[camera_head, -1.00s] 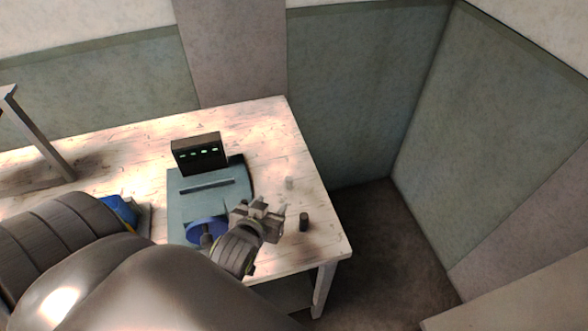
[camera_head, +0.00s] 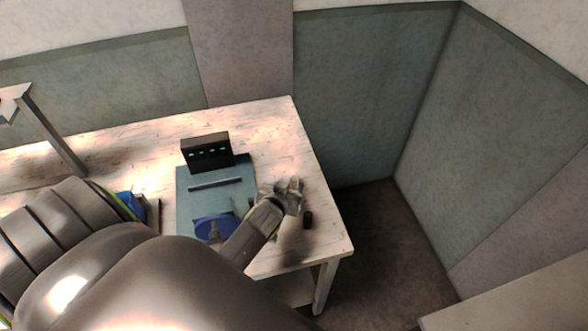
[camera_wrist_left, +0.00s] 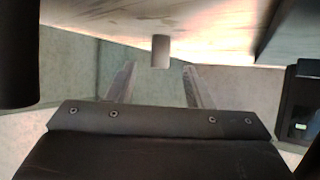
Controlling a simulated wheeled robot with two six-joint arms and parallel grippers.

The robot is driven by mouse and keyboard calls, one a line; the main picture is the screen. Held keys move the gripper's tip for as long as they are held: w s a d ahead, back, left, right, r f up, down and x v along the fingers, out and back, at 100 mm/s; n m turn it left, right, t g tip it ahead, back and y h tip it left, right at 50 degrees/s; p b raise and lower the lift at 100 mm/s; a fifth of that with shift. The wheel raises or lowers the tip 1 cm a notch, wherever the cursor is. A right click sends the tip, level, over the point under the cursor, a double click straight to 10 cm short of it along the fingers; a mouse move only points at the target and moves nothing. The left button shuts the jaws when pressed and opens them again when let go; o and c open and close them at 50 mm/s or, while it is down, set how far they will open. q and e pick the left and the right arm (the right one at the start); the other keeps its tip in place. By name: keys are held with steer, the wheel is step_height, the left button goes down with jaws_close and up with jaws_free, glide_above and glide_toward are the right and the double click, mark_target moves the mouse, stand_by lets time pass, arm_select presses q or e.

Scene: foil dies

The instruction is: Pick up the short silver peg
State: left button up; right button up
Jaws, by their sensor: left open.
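The short silver peg (camera_wrist_left: 160,51) stands on the table and shows in the left wrist view, where the scene appears upside down. It lies in line with the gap between the fingers of my left gripper (camera_wrist_left: 159,70), around their tips. The gripper is open, and I see no finger touching the peg. In the head view my left gripper (camera_head: 289,191) is over the table's right part. There the peg cannot be told apart from the gripper. My right gripper is not in view.
A short dark cylinder (camera_head: 308,219) stands just right of the gripper. A blue-grey base (camera_head: 190,197) with a black box (camera_head: 206,152) and a blue disc (camera_head: 214,228) is to its left. The wooden table's (camera_head: 276,125) right edge is close by.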

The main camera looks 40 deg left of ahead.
mark_target(294, 178)
arm_select(q)
steer(key=shift+w+a+f+p, duration=0.15)
steer(key=shift+w+p, duration=0.25)
steer(key=shift+w, duration=0.25)
steer(key=shift+p+x, duration=0.35)
steer(key=shift+x, duration=1.55)
jaws_close()
steer(key=shift+r, duration=0.25)
